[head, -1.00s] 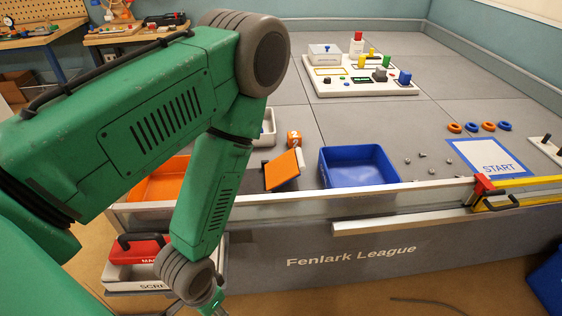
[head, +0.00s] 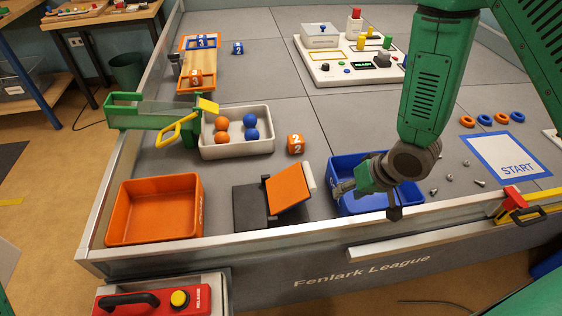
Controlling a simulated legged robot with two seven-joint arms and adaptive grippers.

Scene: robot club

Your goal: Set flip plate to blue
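The flip plate (head: 289,188) is a tilted panel on a dark base near the table's front edge. The face toward me is orange, and a pale strip runs along its right edge. No blue shows on it; its other face is hidden. My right gripper (head: 342,189) reaches in from the right over the blue bin, a short gap to the right of the plate and not touching it. Its fingers point left toward the plate and look small and dark; I cannot tell whether they are open. My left gripper is out of view.
The blue bin (head: 349,165) is partly hidden under my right arm. An orange bin (head: 112,213) stands left of the plate. A numbered orange cube (head: 296,144) and a white tray (head: 208,151) with balls lie behind it. A metal rail (head: 232,239) borders the front.

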